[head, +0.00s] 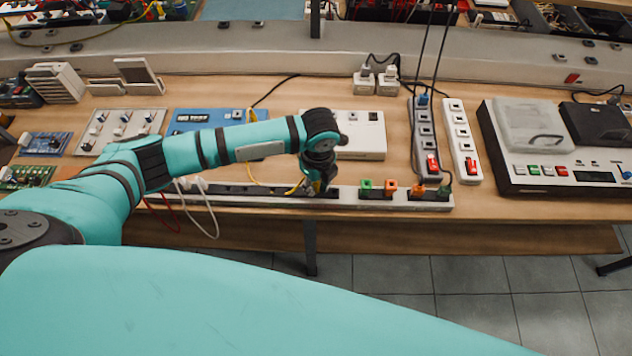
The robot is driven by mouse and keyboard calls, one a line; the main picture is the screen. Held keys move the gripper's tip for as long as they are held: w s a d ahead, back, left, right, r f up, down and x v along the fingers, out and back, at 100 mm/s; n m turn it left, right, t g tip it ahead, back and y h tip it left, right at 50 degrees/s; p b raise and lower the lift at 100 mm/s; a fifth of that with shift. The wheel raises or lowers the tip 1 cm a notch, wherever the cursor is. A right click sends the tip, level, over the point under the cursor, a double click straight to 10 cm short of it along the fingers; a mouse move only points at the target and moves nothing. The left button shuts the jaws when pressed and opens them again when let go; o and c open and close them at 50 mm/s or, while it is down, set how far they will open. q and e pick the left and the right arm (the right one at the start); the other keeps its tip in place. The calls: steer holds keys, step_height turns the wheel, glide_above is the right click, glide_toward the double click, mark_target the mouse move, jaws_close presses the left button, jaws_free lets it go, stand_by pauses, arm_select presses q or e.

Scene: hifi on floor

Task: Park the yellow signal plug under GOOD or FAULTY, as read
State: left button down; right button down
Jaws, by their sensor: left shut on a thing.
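My left gripper (320,187) reaches down to the long socket strip (350,203) along the bench's front edge. It is shut on the yellow signal plug, which is mostly hidden by the fingers. A thin yellow lead (262,183) runs from the gripper to the left, up to a blue panel (207,121) behind my arm. The plug is at or just over the strip; I cannot tell if it is seated. The GOOD and FAULTY labels are too small to read. My right gripper is not in view.
Green and orange plugs (390,186) stand in the strip right of the gripper. White plugs (190,184) with leads stand at its left. Two upright power strips (461,135) and a large device (545,175) are further right. A white box (360,150) is behind the gripper.

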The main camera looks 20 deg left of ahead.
arm_select(q)
steer(key=shift+f, duration=0.25)
stand_by(0.5)
steer(key=c, duration=1.2)
jaws_free()
steer(key=shift+o, duration=0.2)
step_height(320, 180, up, 17)
steer(key=p, duration=0.5)
steer(key=shift+d+p, duration=0.2)
steer(key=shift+p, duration=0.2)
steer(key=shift+s, duration=0.1)
